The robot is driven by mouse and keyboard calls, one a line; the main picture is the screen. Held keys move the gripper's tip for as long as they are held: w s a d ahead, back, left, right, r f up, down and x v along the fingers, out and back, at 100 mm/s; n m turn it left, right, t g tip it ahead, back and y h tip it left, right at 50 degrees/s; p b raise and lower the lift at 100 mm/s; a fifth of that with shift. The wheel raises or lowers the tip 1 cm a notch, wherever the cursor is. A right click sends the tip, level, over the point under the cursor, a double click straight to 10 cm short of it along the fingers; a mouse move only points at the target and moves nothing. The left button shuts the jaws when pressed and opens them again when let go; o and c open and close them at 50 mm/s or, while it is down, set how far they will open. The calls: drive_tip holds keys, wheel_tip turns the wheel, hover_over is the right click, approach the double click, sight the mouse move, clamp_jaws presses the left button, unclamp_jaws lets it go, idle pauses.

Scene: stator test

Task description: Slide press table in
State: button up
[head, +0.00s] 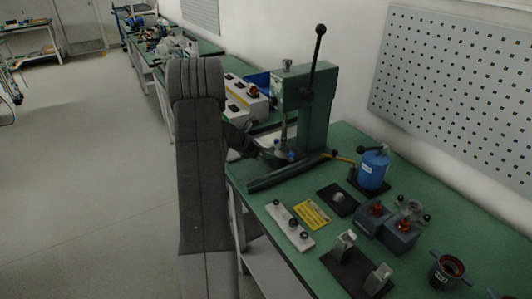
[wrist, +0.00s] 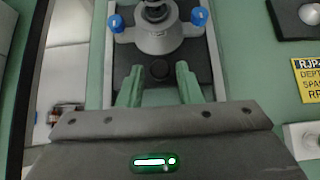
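The green press (head: 312,108) with its upright black lever stands on the green bench. Its sliding table shows in the wrist view as a dark plate (wrist: 203,62) between pale rails. A grey round fixture (wrist: 157,42) with two blue knobs sits on the plate, under the dark press ram. My gripper (wrist: 160,72) is open, its two green fingers apart over the near part of the plate, just in front of the fixture. A dark round spot on the plate shows between the fingers. I cannot tell whether the fingers touch the plate. In the head view my arm hides most of the gripper.
A pegboard (head: 455,90) hangs on the wall. The floor at left (head: 90,180) is clear.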

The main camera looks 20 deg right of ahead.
drive_tip(key=p+v, duration=0.1)
drive_tip(key=v, duration=0.3)
drive_tip(key=shift+a+r+p, duration=0.2)
drive_tip(key=shift+p, duration=0.1)
drive_tip(key=shift+s+a+r, duration=0.15)
drive_tip(key=shift+a+r, duration=0.05)
drive_tip(key=shift+a, duration=0.1)
